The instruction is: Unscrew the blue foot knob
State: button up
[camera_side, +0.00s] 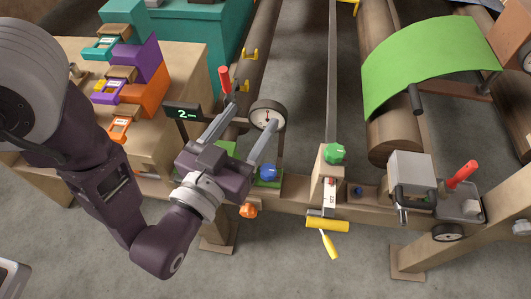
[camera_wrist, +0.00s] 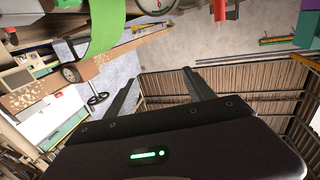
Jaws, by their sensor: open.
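A faceted blue knob (camera_side: 267,173) sits on a green mount on the wooden beam in the side view, just right of my gripper's body. In the wrist view my gripper (camera_wrist: 160,75) is also open and empty. I cannot make out either blue knob there.
A dial gauge (camera_side: 267,115) and a red handle (camera_side: 224,79) stand near my fingers. A green knob (camera_side: 333,153) is to the right, an orange knob (camera_side: 248,210) below. A wooden roller (camera_side: 396,141) and green felt (camera_side: 425,70) are at right. Floor in front is mostly clear.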

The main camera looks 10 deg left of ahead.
send_near(265, 178)
jog(key=w+r, duration=0.1)
jog(key=w, duration=0.2)
jog(key=x, duration=0.5)
jog(key=f+x, duration=0.1)
jog(key=x, duration=0.1)
jog(key=shift+w+d, duration=0.1)
jog(key=shift+d, duration=0.25)
jog(key=shift+w+d, duration=0.1)
jog(key=shift+w, duration=0.15)
grip_shut()
jog(key=shift+s+d+n+y, duration=0.1)
jog(key=shift+n+y, duration=0.6)
jog(key=shift+y, duration=0.4)
grip_release()
